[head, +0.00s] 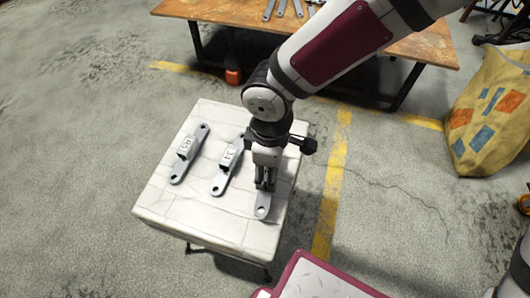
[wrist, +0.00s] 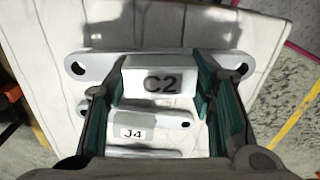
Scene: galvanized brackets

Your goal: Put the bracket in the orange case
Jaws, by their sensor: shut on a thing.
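The bracket (head: 263,208), grey metal with a hole at each end, is under my gripper (head: 265,187) at the right of the white-topped stand. In the wrist view the same bracket's raised block (wrist: 160,82) reads C2. My gripper's fingers (wrist: 159,65) are shut on the two sides of that block. The bracket lies at or very near the stand's top; I cannot tell whether they touch. In the head view the fingers hide its far part. No orange case is clearly recognisable; a small orange and black object (head: 233,75) is on the floor by the wooden table.
Two more brackets lie on the white stand (head: 165,212): a middle one (head: 228,166), marked J4 in the wrist view (wrist: 150,120), and a left one (head: 189,153). A wooden table (head: 425,48) with metal parts stands behind. A yellow patterned bag (head: 490,115) is at right.

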